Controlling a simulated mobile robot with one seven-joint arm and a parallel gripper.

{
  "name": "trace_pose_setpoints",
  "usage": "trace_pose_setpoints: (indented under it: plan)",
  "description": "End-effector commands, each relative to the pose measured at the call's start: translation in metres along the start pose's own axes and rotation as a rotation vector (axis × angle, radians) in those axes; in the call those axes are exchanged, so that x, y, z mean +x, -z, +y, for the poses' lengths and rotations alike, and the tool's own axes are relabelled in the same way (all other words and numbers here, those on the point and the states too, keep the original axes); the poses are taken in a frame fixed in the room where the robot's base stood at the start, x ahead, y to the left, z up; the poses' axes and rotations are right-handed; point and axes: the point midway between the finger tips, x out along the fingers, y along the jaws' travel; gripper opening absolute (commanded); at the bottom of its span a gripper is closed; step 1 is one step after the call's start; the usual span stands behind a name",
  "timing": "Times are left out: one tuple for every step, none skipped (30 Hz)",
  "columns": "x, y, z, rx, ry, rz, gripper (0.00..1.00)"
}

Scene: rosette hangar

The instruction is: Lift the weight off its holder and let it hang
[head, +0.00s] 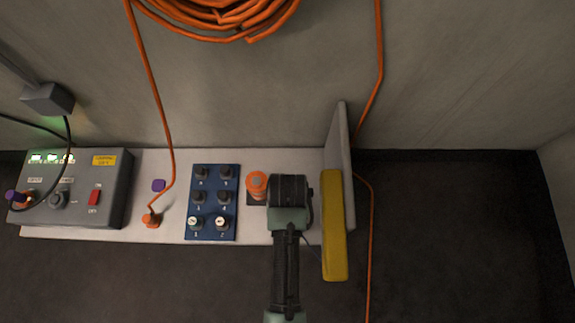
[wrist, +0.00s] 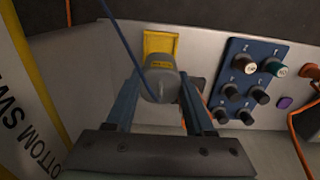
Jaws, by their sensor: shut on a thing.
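The weight (wrist: 160,84) is a grey cylinder with a small yellow label, between my fingers in the wrist view. My gripper (wrist: 163,92) is shut on it, one finger on each side. A thin blue cord (wrist: 118,38) runs from the top edge down to the weight. A yellow square holder (wrist: 160,42) shows just behind the weight; I cannot tell whether the two touch. In the head view my arm's end covers the weight, the holder and the fingers.
Left of my arm stand an orange round part (head: 257,183), a blue knob panel (head: 212,232) and a grey control box (head: 85,185). An upright grey plate (head: 340,150) and yellow bar (head: 334,228) stand close on the right. Orange cable (head: 371,250) hangs beyond them.

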Motion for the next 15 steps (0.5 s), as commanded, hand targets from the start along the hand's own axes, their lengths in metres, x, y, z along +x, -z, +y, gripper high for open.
trace_pose_setpoints:
  plan:
    - [-0.002, -0.002, 0.0, 0.0, 0.0, 0.001, 0.0]
    - [-0.003, -0.004, 0.0, 0.0, 0.0, 0.0, 0.0]
    - [-0.003, -0.006, 0.0, 0.0, 0.0, 0.0, 0.0]
    - [-0.003, -0.008, 0.0, 0.001, 0.0, 0.001, 0.0]
    - [-0.003, -0.01, 0.0, 0.001, 0.0, 0.001, 0.0]
    - [-0.003, -0.013, 0.0, 0.0, 0.0, 0.001, 0.0]
    - [-0.003, -0.015, 0.0, 0.0, 0.0, 0.0, 0.0]
    - [-0.003, -0.017, 0.0, 0.0, 0.0, 0.0, 0.0]
    - [-0.003, -0.019, 0.0, 0.0, 0.0, 0.001, 0.0]
    - [-0.003, -0.021, 0.0, 0.0, 0.0, 0.001, 0.0]
    - [-0.003, -0.023, 0.0, 0.0, 0.0, 0.001, 0.0]
    - [-0.003, -0.026, 0.0, 0.0, 0.0, 0.0, 0.0]
    - [-0.004, -0.028, 0.0, 0.0, -0.001, 0.0, 0.0]
    - [-0.004, -0.029, 0.0, 0.0, -0.001, 0.001, 0.0]
    - [-0.003, -0.032, 0.0, 0.0, -0.001, 0.001, 0.0]
